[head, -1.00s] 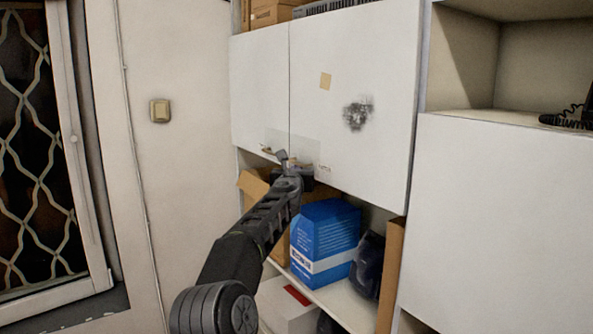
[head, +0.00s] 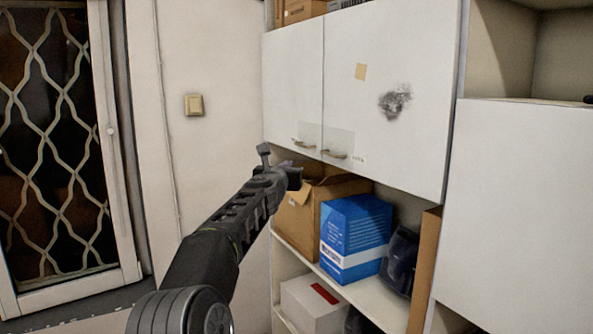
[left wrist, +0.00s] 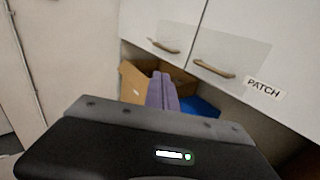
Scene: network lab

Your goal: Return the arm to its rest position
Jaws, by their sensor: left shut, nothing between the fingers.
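My left arm comes in from the lower left of the head view. Its gripper (head: 290,174) is in front of the shelf, below and a little left of the cabinet handles, touching nothing that I can make out. In the left wrist view the purple-grey fingers (left wrist: 162,92) are together, with nothing between them. The white cabinet doors (head: 375,85) are both closed. Their two handles (head: 335,154) show at the lower edge, and also in the left wrist view (left wrist: 214,68). My right gripper is not in view.
Below the doors, an open cardboard box (head: 300,215), a blue box (head: 352,240) and a dark item (head: 399,262) stand on the shelf. A white box (head: 312,303) is lower down. A wall switch (head: 194,105) and a latticed window (head: 50,150) are at left. Open space lies before the wall.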

